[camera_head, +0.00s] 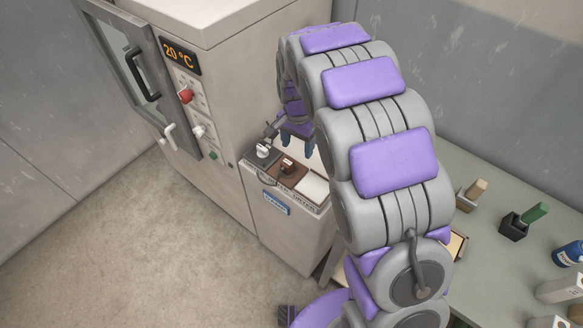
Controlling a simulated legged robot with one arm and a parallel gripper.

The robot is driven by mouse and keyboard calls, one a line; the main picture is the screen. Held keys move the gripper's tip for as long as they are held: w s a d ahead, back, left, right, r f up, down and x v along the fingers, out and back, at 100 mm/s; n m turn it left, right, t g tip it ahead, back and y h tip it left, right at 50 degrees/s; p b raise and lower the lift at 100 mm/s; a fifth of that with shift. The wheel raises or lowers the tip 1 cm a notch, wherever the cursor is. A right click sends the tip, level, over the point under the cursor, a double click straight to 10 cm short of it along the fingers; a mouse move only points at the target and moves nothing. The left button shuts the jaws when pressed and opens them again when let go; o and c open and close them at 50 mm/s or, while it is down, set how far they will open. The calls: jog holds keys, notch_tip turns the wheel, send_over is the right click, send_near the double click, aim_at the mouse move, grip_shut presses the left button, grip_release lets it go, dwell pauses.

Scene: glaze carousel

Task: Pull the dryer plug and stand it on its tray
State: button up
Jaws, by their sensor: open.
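A small beige cabinet (288,232) stands against the large oven-like unit, with dark lettering that seems to end in "DRYER" on its top front edge. On its top, a pale knob-like piece (263,150) sits on a dark plate at the left. A dark plug-like piece (287,165) sits on a brown plate (296,177) in the middle. A pale square (313,188) lies at the right. I cannot tell which piece is the dryer plug or which plate is its tray. My gripper (296,146) is open above the cabinet's back, fingers down, apparently empty; my arm hides part of the top.
The large beige unit (225,90) has an ajar windowed door (125,65), a "20 °C" display (181,56) and a red knob (186,96). The green bench (490,235) holds a green-handled piece (534,213), a tan-handled piece (475,188) and bottles. The floor at left is clear.

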send_over(288, 162)
jog(key=shift+m, duration=0.3)
notch_tip(288, 162, down, 4)
jog(key=shift+s+f, duration=0.1)
jog(key=shift+w+a+f, duration=0.1)
jog(key=shift+w+f, duration=0.1)
jog(key=shift+f, duration=0.2)
jog(key=shift+f, duration=0.1)
jog(key=shift+f+b, duration=1.1)
jog(key=shift+f, duration=3.3)
jog(key=shift+p, duration=0.45)
jog(key=shift+c, duration=0.3)
grip_shut()
